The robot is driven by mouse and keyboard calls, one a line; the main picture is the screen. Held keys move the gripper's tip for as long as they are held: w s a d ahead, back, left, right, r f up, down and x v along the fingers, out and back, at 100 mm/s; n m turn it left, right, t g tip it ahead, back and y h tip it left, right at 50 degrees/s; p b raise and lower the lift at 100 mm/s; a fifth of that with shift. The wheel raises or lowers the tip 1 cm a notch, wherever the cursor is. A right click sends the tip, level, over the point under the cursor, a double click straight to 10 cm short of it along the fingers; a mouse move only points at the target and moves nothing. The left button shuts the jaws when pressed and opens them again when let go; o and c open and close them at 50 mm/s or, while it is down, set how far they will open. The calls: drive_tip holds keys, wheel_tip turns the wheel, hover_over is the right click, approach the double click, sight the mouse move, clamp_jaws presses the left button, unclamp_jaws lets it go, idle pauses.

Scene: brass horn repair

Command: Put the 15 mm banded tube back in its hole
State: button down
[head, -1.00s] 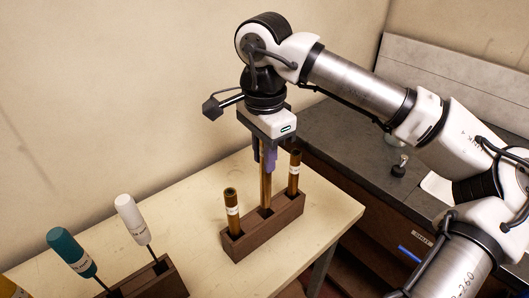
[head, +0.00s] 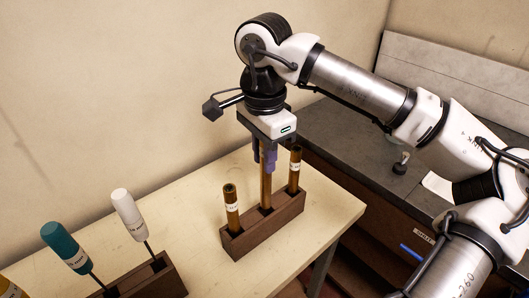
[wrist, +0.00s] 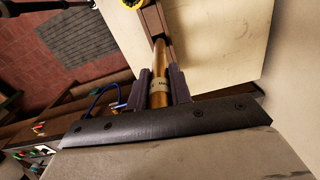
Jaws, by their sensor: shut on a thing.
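My gripper (head: 265,163) is shut on a brass tube (head: 265,190) above the middle of the dark wooden rack (head: 255,237). The tube hangs upright, its lower end at the rack's top; I cannot tell whether or how deep it is in the middle hole. In the wrist view the tube (wrist: 160,65) lies between the two fingers (wrist: 160,88), with a pale label band at finger height. Its size marking is not readable. Two other labelled brass tubes stand in the rack, one at the left end (head: 231,208) and one at the right end (head: 295,170).
A second dark rack (head: 150,284) at the front left holds a white-handled tool (head: 128,213) and a teal-handled tool (head: 66,247). The pale tabletop (head: 190,215) is clear between the racks. A dark grey counter (head: 340,145) stands behind right.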

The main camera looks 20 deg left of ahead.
sight(265, 184)
drive_tip(key=shift+f+b, duration=3.45)
drive_tip(key=shift+f, duration=0.7)
drive_tip(key=c, duration=1.2)
unclamp_jaws()
drive_tip(key=shift+r, duration=0.1)
wheel_tip(265, 184, up, 14)
drive_tip(key=shift+f, duration=0.15)
drive_tip(key=shift+s+f, duration=0.1)
